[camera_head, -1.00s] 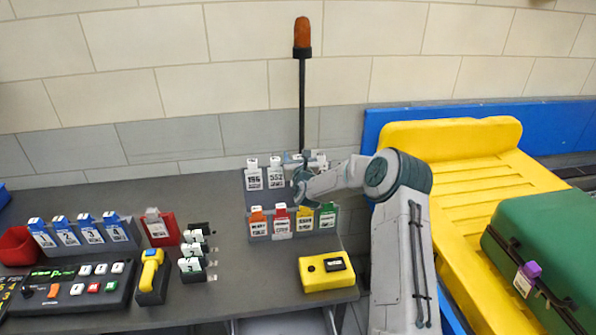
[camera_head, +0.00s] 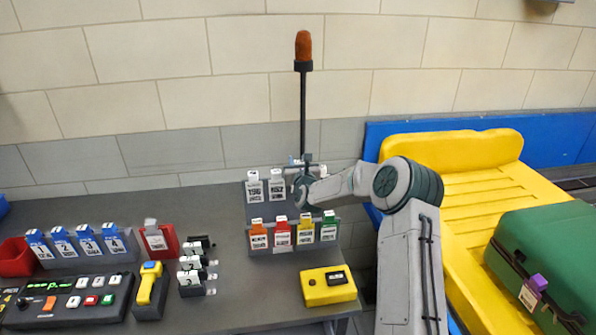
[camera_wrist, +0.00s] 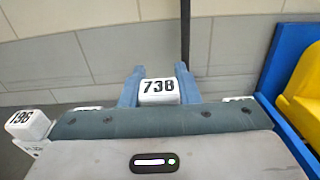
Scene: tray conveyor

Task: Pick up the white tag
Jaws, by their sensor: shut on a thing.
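My gripper (camera_wrist: 158,90) has its two blue fingers closed on either side of a white tag (camera_wrist: 158,86) marked 738. In the head view my gripper (camera_head: 303,162) is at the right part of the rear grey rack (camera_head: 257,213), and my own arm mostly hides the held tag there. Two other white tags, 196 (camera_head: 254,187) and 552 (camera_head: 277,187), stand upright in that rack to the left of my gripper. Tag 196 also shows at the left of the wrist view (camera_wrist: 28,124). Whether the held tag is clear of the rack cannot be told.
A front rack holds orange, red, yellow and green tags (camera_head: 328,229). A black pole with an orange top (camera_head: 303,47) rises behind my gripper. A yellow box (camera_head: 318,294), blue tags (camera_head: 89,243) and a control panel (camera_head: 70,301) share the table. A yellow tray (camera_head: 480,215) lies right.

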